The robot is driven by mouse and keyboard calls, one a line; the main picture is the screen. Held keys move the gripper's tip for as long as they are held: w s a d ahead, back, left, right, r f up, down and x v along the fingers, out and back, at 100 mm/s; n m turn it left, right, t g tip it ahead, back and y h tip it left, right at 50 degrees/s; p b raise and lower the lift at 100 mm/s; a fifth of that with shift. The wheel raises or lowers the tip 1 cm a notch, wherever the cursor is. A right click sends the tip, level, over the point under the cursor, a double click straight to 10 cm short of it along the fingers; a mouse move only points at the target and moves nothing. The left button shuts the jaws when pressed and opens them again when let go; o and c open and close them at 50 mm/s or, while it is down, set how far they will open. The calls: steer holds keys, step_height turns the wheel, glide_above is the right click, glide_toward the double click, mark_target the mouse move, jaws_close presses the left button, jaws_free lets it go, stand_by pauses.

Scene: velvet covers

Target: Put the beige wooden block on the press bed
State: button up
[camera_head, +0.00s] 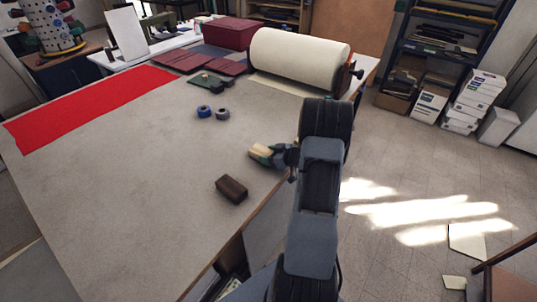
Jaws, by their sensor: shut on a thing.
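The beige wooden block (260,150) is between the fingers of my gripper (266,156), which is shut on it near the right edge of the large table. The arm partly hides the gripper, and I cannot tell whether the block touches the table or is just above it. A press with a large cream roller (298,60) stands at the table's far right. A pale, flat strip in front of the roller (283,87) looks like the press bed; most of it is hidden under the roller.
A dark brown block (231,188) lies on the table (110,210) in front of my gripper. Blue (204,112) and grey (222,114) rolls lie between gripper and press. A green flat item (203,84), dark red covers (182,60) and red cloth (90,107) lie farther back.

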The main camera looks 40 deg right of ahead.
steer(key=shift+f, duration=0.1)
steer(key=shift+f, duration=0.15)
steer(key=o, duration=1)
steer(key=shift+b, duration=0.45)
